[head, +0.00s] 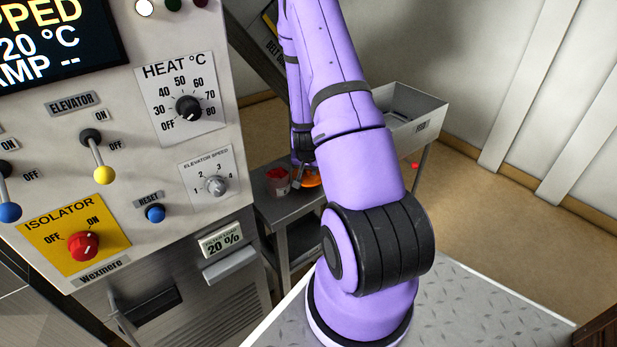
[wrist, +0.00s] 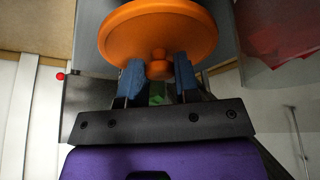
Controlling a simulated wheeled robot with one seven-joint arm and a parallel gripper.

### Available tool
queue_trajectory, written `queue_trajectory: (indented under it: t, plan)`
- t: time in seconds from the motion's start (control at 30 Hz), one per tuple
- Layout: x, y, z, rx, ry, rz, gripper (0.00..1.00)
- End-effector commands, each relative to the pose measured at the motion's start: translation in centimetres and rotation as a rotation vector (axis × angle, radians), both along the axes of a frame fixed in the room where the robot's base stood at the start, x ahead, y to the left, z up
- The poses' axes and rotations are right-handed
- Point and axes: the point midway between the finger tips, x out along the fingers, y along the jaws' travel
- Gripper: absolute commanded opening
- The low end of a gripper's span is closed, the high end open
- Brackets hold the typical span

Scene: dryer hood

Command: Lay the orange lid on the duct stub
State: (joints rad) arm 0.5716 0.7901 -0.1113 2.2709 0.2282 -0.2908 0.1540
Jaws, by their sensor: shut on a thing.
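The orange lid (wrist: 158,28) fills the upper middle of the wrist view. My gripper (wrist: 158,75) is shut on the lid's small orange knob, with one blue finger pad on each side of it. In the head view only a sliver of the lid (head: 312,180) shows beside my arm, above the small grey side table. The duct stub cannot be made out in either view; my arm and the lid may hide it.
A grey feed tray (head: 415,115) is behind my arm. The control panel (head: 110,130) stands at the left. Open floor (head: 510,190) lies at the right.

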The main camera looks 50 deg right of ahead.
Motion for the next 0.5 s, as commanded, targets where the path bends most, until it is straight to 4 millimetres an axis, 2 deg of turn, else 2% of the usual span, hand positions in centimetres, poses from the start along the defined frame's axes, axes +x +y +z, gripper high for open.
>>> queue_trajectory:
  t: [0.23,0.5]
  plan:
    - [-0.1,0.1,-3.1,0.003,0.003,0.000,0.07]
    - [0.0,0.0,-3.6,0.001,0.001,0.000,0.07]
